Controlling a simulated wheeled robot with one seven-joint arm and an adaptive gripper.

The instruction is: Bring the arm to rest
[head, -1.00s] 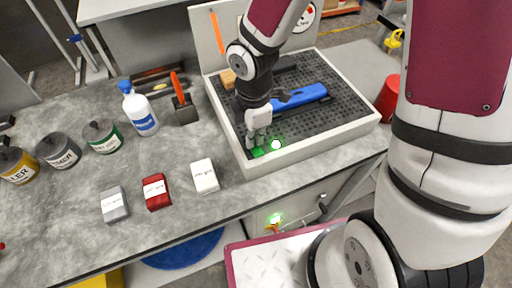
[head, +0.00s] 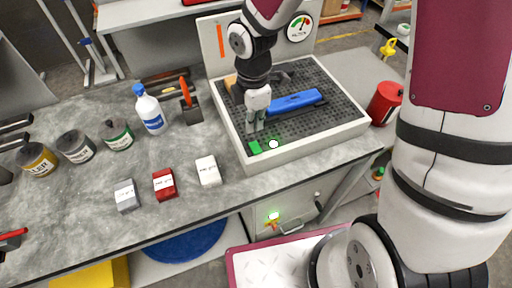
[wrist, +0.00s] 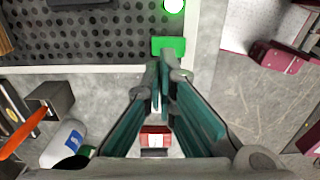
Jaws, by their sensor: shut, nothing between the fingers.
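My gripper (head: 255,126) is over the left front part of the spray booth tray (head: 305,150) in the head view, pointing down. Its fingers are together and hold nothing. In the wrist view the closed fingertips (wrist: 163,75) are just below a green button (wrist: 168,46) on the tray's rim. The green button also shows in the head view (head: 254,147), just below my gripper, beside a glowing white-green lamp (head: 274,144). I cannot tell whether the fingertips touch anything.
A blue frame part (head: 294,102) lies on the perforated tray floor. On the bench stand a white bottle (head: 150,110), several paint cans (head: 76,147), and grey, red (head: 164,184) and white blocks. A red can (head: 385,103) stands right of the tray. A gauge (head: 299,28) is on the back panel.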

